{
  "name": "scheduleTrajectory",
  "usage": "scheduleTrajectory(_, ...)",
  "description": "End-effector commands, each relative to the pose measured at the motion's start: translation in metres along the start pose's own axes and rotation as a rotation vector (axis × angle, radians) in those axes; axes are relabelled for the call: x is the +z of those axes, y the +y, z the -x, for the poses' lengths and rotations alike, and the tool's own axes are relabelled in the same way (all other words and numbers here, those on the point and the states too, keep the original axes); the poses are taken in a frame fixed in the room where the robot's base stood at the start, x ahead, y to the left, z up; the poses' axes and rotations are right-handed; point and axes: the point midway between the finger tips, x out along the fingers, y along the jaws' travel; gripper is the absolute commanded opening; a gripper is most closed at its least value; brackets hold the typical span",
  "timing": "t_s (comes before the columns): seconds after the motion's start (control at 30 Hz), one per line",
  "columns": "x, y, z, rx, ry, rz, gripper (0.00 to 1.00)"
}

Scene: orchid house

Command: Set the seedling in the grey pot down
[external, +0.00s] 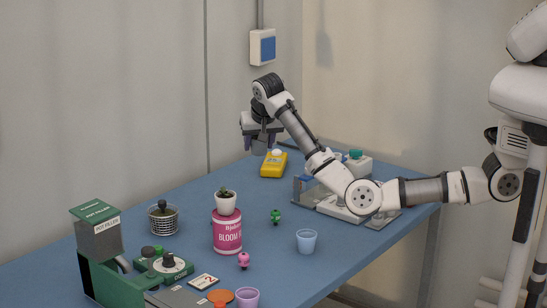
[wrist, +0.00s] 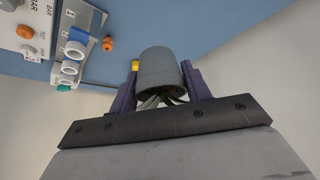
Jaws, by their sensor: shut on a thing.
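My gripper (external: 259,143) hangs above the far end of the blue table (external: 330,245), its purple fingers pointing down. It is shut on the grey pot (external: 259,148), with one finger on each side. In the wrist view the grey pot (wrist: 160,70) sits between the fingers (wrist: 160,84), and green seedling leaves (wrist: 158,98) show on its palm side. The leaves are hidden in the external view. The pot is clear of the table; its exact height is hard to tell.
A yellow device (external: 273,164) stands just below my gripper.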

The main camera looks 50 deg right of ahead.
Motion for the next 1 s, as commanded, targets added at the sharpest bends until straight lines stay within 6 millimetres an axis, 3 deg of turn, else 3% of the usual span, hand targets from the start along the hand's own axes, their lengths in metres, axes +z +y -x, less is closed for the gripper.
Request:
scheduleTrajectory(0.03, 0.010, 0.006, 0.018, 0.030, -0.001, -0.062, 0.24)
scheduleTrajectory(0.2, 0.044, 0.043, 0.054, 0.165, -0.003, -0.296, 0.24)
scheduleTrajectory(0.4, 0.080, 0.080, 0.080, 0.289, -0.002, -0.504, 0.24)
scheduleTrajectory(0.53, 0.092, 0.092, 0.086, 0.331, 0.000, -0.573, 0.24)
scheduleTrajectory(0.67, 0.103, 0.096, 0.076, 0.347, 0.002, -0.592, 0.24)
scheduleTrajectory(1.0, 0.144, 0.097, 0.003, 0.348, 0.005, -0.588, 0.24)
